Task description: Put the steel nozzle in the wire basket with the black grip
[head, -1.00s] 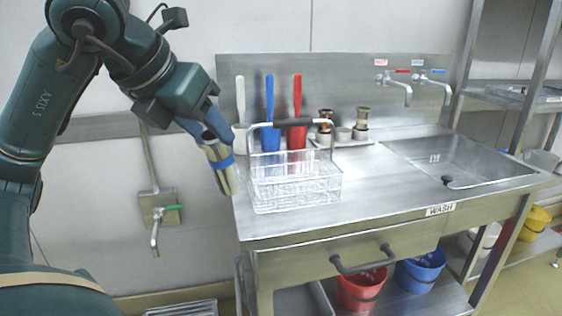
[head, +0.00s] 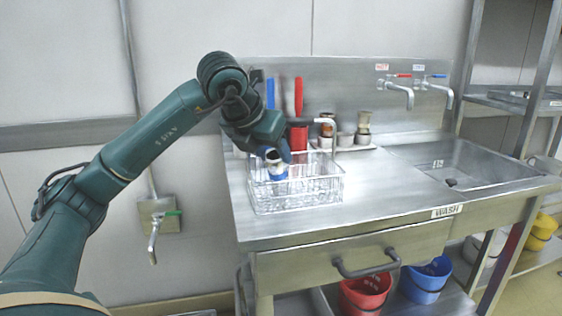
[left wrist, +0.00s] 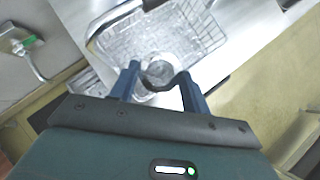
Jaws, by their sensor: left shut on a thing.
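The wire basket (head: 318,198) stands on the steel counter at its left end. Its raised handle shows at the right, and my arm hides most of the black grip in the head view; the grip (left wrist: 152,4) shows at the top of the left wrist view. My left gripper (head: 277,162) is over the basket, shut on the steel nozzle (left wrist: 160,67). The nozzle has a blue band and is largely hidden in the head view. In the left wrist view it is between the blue fingers, over the basket's mesh. I cannot tell whether it touches the basket. My right gripper is not in view.
Red (head: 298,135) and blue brushes stand behind the basket. Small metal parts (head: 363,125) are on a tray at the back. The sink (head: 450,160) with two taps is at the right. The counter between basket and sink is clear.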

